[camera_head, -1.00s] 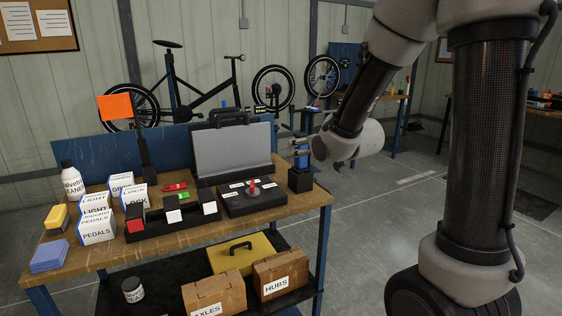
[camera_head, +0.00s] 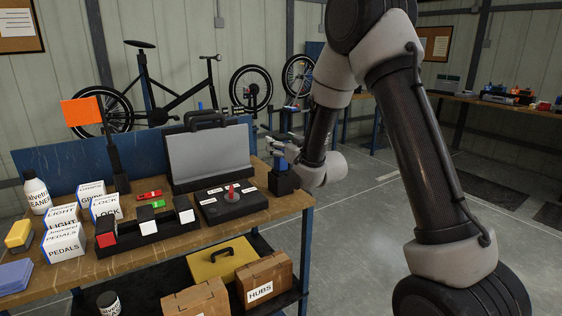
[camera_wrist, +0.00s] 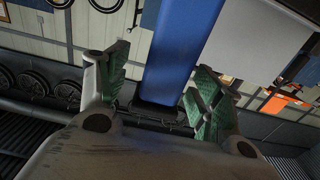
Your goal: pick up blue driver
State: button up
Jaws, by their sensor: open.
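The blue driver (camera_head: 281,163) stands upright in a small black holder (camera_head: 281,184) at the right end of the wooden bench. In the wrist view its blue handle (camera_wrist: 180,50) runs between my two green-padded fingers. My gripper (camera_head: 272,145) is at the driver, reaching in from the right side of the bench; it also shows in the wrist view (camera_wrist: 162,92). The fingers are open, with a gap visible on each side of the handle. The driver's lower part is hidden in the holder.
Left of the holder, a black box with a red knob (camera_head: 232,193) and an open grey-lidded case (camera_head: 210,158) stand on the bench (camera_head: 150,255). Several labelled white boxes and an orange flag (camera_head: 82,111) are farther left. The floor right of the bench is clear.

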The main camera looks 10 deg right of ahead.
jog(key=shift+w, duration=0.1)
jog(key=shift+c, duration=0.5)
grip_shut()
jog(key=shift+r, duration=0.1)
